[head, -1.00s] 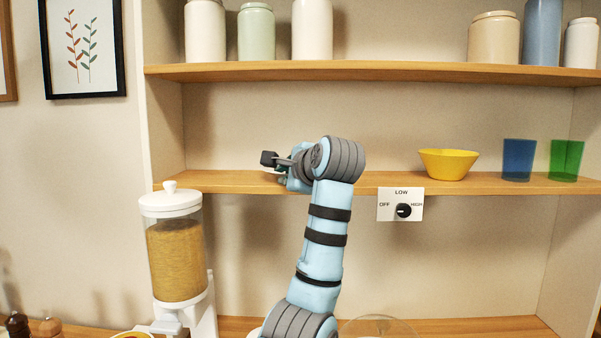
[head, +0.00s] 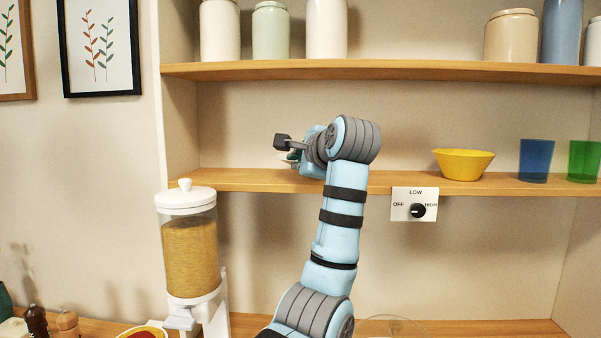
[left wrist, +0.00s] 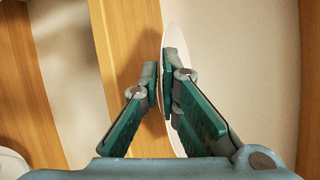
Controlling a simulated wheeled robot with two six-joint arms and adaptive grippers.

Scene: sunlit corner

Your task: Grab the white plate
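The white plate (left wrist: 174,139) is seen almost edge-on in the left wrist view as a long thin oval. My left gripper (left wrist: 160,80) has its green-padded fingers close together at the plate's rim, one on each side. The fingers cover part of the plate, and it looks clear of the wooden shelf, with a shadow beside it. In the head view my left gripper (head: 284,153) is at the middle shelf (head: 390,181); a small white patch shows there, and my arm hides most of this area. My right gripper is not in view.
A yellow bowl (head: 463,164), a blue cup (head: 535,160) and a green cup (head: 584,161) stand on the middle shelf to the right. A dial panel (head: 401,210) hangs below. A cereal dispenser (head: 190,250) stands at the lower left. Jars fill the upper shelf.

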